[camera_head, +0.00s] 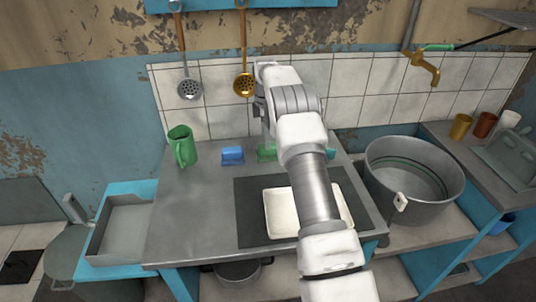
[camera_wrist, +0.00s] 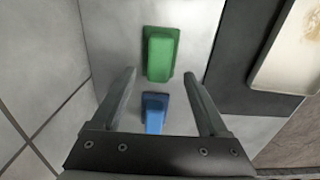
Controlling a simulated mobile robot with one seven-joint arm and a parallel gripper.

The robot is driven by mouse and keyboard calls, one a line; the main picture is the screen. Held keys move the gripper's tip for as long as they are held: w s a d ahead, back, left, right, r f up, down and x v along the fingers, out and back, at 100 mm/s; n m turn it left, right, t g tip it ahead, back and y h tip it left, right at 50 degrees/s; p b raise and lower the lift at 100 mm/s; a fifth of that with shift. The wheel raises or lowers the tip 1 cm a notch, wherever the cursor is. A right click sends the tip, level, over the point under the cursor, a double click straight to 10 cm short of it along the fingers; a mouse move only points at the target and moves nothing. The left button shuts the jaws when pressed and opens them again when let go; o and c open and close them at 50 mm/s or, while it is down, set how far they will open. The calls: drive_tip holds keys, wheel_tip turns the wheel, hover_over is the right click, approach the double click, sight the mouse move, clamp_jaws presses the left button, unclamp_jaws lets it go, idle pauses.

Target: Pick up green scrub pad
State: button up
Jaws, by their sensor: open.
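The green scrub pad (camera_wrist: 160,54) lies on the grey metal counter in the wrist view. It is partly hidden behind my arm in the head view (camera_head: 266,153). My gripper (camera_wrist: 160,75) is open and empty, with its fingers to either side of the pad's near end in the picture. I cannot tell its exact height above the counter. A blue pad (camera_wrist: 154,112) lies close to the green one, seen between the fingers nearer the palm; it also shows left of the green pad in the head view (camera_head: 232,155).
A green mug (camera_head: 181,146) stands on the counter left of the pads. A cream tray (camera_head: 281,212) sits on a dark plate in front. A large metal pot (camera_head: 412,178) stands to the right. The tiled wall (camera_head: 224,118) is close behind, with hanging ladles.

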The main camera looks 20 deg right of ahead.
sight(268, 151)
drive_tip(key=f, duration=0.5)
drive_tip(key=shift+d+f+b, duration=0.2)
drive_tip(key=shift+d+b, duration=0.15)
drive_tip(key=shift+d, duration=0.05)
clamp_jaws()
